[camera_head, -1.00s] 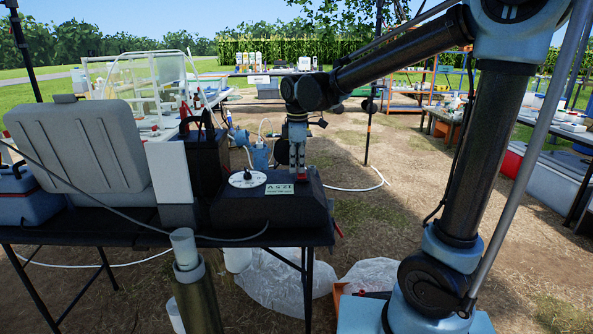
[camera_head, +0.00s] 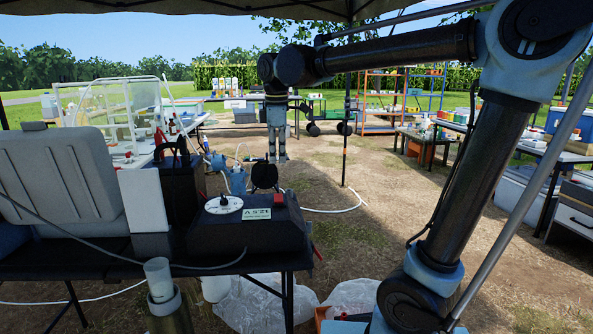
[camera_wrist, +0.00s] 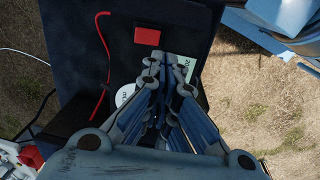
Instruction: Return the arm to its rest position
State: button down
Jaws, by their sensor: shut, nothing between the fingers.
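My gripper (camera_head: 277,158) hangs pointing down in the head view, shut and empty. It is above and behind the black controller box (camera_head: 245,230), apart from it as far as the picture shows. The box has a round white dial (camera_head: 224,204), a label and a red button (camera_head: 278,198) on top. In the wrist view my gripper (camera_wrist: 172,70) points down over the dark box, with the red button (camera_wrist: 147,37) just beyond the fingertips. The fingers partly hide the white dial (camera_wrist: 123,95) and the label.
The black table (camera_head: 130,268) carries a grey case (camera_head: 60,180) and a black battery-like box (camera_head: 182,190). A pipe (camera_head: 165,300) stands in front of it. Shelves (camera_head: 380,105) and side tables stand at the back right. Open ground lies right of the black table.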

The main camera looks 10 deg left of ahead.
jog(key=s+d+f+m, duration=0.1)
jog(key=d+f+m, duration=0.35)
jog(key=d, duration=0.55)
jog(key=s+d+f+m, duration=0.1)
jog(key=d+f+m, duration=0.35)
jog(key=d, duration=0.65)
jog(key=s+d+f+m, duration=0.5)
jog(key=d+f, duration=0.2)
jog(key=f, duration=0.1)
jog(key=s+d+f+m+t, duration=0.1)
jog(key=s+d+f+m, duration=0.4)
jog(key=d+f, duration=0.2)
jog(key=shift+s+f+m, duration=0.35)
jog(key=shift+f+m, duration=0.05)
jog(key=shift+f, duration=0.35)
